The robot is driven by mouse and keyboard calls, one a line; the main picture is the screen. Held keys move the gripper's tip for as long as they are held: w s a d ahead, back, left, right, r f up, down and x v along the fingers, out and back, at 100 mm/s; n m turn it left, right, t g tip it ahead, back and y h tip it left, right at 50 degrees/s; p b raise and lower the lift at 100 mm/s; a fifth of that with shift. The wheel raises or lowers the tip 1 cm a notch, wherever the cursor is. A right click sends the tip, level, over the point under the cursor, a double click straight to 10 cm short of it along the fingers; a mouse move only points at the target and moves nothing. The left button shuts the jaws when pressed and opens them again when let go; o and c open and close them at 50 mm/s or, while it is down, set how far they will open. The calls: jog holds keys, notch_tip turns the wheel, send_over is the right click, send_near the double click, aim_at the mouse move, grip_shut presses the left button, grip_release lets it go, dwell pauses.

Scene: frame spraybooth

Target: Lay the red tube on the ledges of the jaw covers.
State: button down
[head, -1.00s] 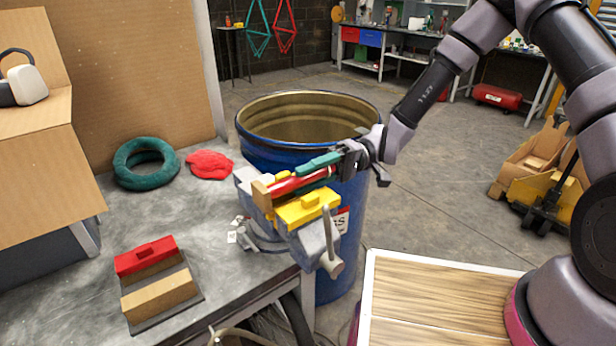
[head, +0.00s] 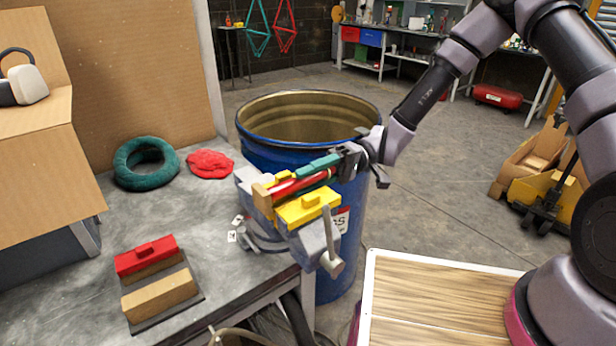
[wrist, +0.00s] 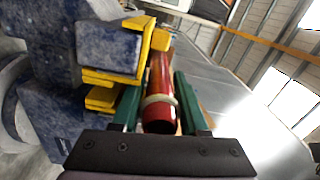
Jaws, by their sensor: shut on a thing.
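The near jaw cover (head: 308,208) shows clearly, and the far jaw cover (head: 283,175) is partly hidden behind the tube. My gripper (head: 318,171) has green fingers and is shut on the tube near its right end. In the wrist view the red tube (wrist: 160,80), with a pale band, sits between the green fingers (wrist: 158,103). Yellow jaw covers (wrist: 120,75) are at its left. The ledges are mostly hidden, so I cannot tell whether the tube touches them.
A wooden block (head: 262,195) stands at the tube's far end. The grey-blue vise (head: 309,245) is at the bench corner, its handle (head: 331,245) sticking out in front. A blue drum (head: 345,215) stands close behind. A red-topped wooden block set (head: 147,254) lies on the bench.

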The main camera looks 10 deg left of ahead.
jog(key=shift+f, duration=0.55)
jog(key=shift+c, duration=1.8)
grip_release()
jog(key=shift+f, duration=0.15)
jog(key=v, duration=1.1)
